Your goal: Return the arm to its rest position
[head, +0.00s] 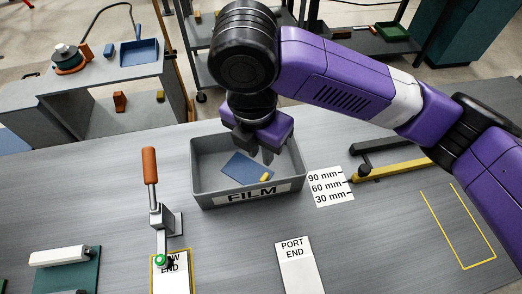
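My purple arm reaches in from the right in the head view. My gripper (255,153) points down over the grey bin labelled FILM (205,199). Its dark fingers are apart, with nothing seen between them. A blue sheet (243,168) and a small yellow piece (265,177) lie in the bin, below the fingers. The gripper hides part of the bin's back wall.
A toggle clamp with an orange handle (150,165) stands left of the bin. A card marked PORT END (297,272) lies in front. A height label (327,187) and a yellow bar (395,169) are at right. A yellow-outlined area (460,230) is empty.

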